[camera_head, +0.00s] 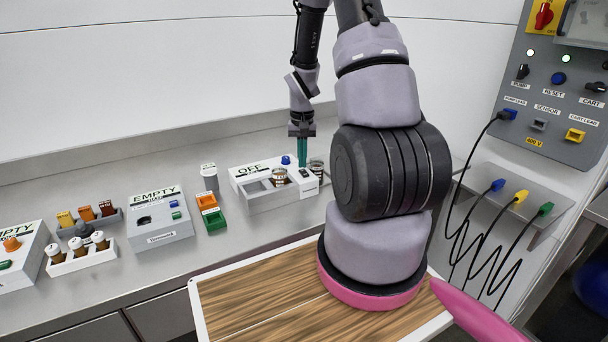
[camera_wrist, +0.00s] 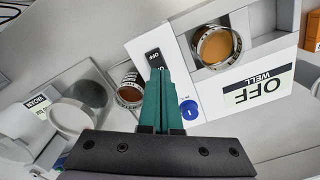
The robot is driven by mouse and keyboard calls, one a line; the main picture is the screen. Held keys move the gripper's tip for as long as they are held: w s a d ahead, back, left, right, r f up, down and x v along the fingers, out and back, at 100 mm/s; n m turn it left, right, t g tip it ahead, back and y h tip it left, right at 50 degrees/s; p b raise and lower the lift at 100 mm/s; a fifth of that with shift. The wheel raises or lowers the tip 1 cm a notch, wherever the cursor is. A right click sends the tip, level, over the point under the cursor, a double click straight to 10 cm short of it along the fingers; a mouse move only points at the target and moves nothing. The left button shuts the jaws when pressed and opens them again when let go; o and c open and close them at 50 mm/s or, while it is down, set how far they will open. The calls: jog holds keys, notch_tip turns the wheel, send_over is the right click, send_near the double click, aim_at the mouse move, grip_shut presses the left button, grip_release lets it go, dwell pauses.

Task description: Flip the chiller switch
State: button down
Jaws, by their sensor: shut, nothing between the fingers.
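The chiller is a white box (camera_head: 252,197) on the steel bench, with a display reading OFF (camera_head: 250,170), which also shows in the wrist view (camera_wrist: 258,92). Its black rocker switch (camera_wrist: 154,60) sits on the top face near one edge. A blue button (camera_wrist: 189,109) lies on the same face. My gripper (camera_head: 302,163) points down over the switch end of the box. Its green fingers (camera_wrist: 158,78) are shut together and empty. Their tips are right by the switch and hide part of it; I cannot tell whether they touch.
A jar (camera_wrist: 211,46) sits in the box's well. Another jar (camera_wrist: 131,88) stands just beside the box, near my fingers. Orange and green bins (camera_head: 210,212), a white box marked EMPTY (camera_head: 160,222) and a vial rack (camera_head: 82,258) are to the left. A control panel (camera_head: 560,95) is at right.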

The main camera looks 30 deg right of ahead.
jog(key=shift+f, duration=0.7)
jog(key=shift+r, duration=3.5)
notch_tip(320, 180, up, 10)
jog(key=t, duration=0.2)
send_over(302, 170)
jog(key=s+a, duration=0.2)
jog(key=a, duration=0.1)
jog(key=s+a+r+t, duration=0.2)
jog(key=s+a+r, duration=0.2)
jog(key=r, duration=0.5)
jog(key=s+a+r+t+y, duration=0.1)
jog(key=s+a+r, duration=0.2)
jog(key=s+r, duration=0.2)
jog(key=s+a+r+n+t+y, duration=0.1)
jog(key=s+a+r+t, duration=0.1)
jog(key=s+r, duration=0.3)
jog(key=s+a, duration=0.1)
jog(key=s, duration=0.2)
jog(key=shift+s+a+r, duration=0.2)
jog(key=shift+s+r, duration=0.1)
jog(key=shift+s, duration=0.1)
